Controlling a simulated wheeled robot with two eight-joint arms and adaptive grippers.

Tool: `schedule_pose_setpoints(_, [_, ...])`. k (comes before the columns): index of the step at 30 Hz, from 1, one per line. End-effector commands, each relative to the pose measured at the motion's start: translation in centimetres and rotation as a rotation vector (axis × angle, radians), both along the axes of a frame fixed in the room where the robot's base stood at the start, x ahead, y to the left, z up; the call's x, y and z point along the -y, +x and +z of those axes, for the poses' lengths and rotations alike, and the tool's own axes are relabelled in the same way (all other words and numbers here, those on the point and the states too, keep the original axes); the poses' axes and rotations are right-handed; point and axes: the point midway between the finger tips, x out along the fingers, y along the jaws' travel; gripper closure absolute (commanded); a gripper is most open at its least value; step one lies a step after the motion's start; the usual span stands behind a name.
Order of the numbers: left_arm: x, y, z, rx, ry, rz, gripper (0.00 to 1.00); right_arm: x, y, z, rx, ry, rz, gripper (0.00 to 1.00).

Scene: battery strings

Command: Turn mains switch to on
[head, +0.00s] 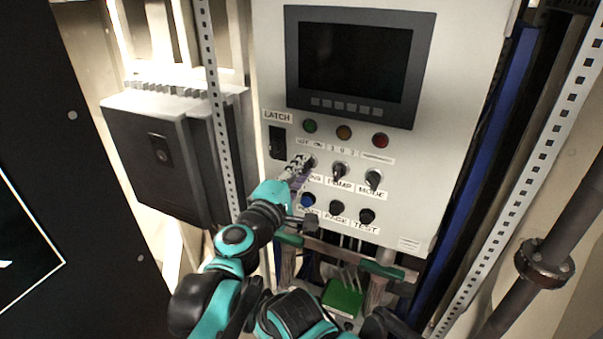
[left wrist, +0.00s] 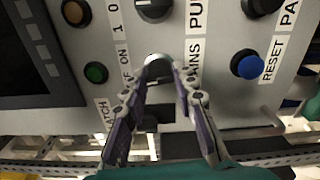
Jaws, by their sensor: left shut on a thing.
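The mains switch is a round dark knob with a silver rim (left wrist: 157,67) beside the "MAINS" label on a light grey control panel (head: 275,60). In the left wrist view "ON" and part of an "OFF" label show beside it. My left gripper (left wrist: 167,80) has its two fingers on either side of the knob and is shut on it. In the head view my left gripper (head: 301,168) reaches the panel from the lower left and partly hides the switch. I cannot tell which way the knob points. My right gripper is not in view.
The pump knob (head: 340,171) and mode knob (head: 374,179) sit to the right. Below are a blue reset button (head: 308,200) and black page (head: 337,208) and test (head: 367,215) buttons. A black latch switch (head: 277,142) is at left, a screen (head: 355,60) above.

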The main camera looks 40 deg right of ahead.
Motion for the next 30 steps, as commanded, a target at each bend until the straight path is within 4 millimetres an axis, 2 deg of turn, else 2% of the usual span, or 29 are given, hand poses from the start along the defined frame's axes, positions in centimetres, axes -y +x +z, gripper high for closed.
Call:
schedule_pose_setpoints(18, [0.0,-0.1,-0.1,0.515,0.267,-0.003,1.00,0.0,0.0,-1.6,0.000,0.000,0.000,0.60])
schedule_pose_setpoints(30, [0.0,-0.1,-0.1,0.757,0.391,-0.003,1.00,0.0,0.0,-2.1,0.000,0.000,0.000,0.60])
